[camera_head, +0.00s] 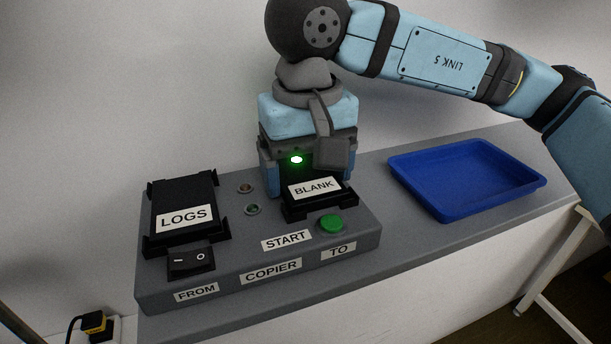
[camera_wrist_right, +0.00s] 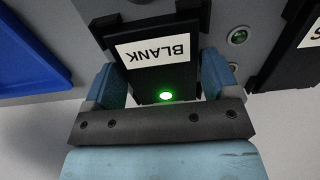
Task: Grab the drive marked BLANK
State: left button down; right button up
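The black drive marked BLANK (camera_head: 314,188) sits in the right-hand dock of the grey copier, above the TO label. It also shows in the wrist view (camera_wrist_right: 157,50), label upside down. My right gripper (camera_head: 311,180) points down over the drive's back end. In the wrist view its two blue fingers (camera_wrist_right: 162,78) stand on either side of the drive, very close to its sides. I cannot tell whether they press on it. A green light (camera_wrist_right: 166,96) glows at the drive's end near the palm. My left gripper is not in view.
The LOGS drive (camera_head: 184,216) lies in the left dock, with a black rocker switch (camera_head: 191,262) in front. A green START button (camera_head: 331,224) is close in front of the BLANK drive. An empty blue tray (camera_head: 455,212) stands at the right on the grey counter.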

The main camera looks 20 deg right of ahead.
jog(key=c, duration=0.5)
jog(key=shift+c, duration=0.2)
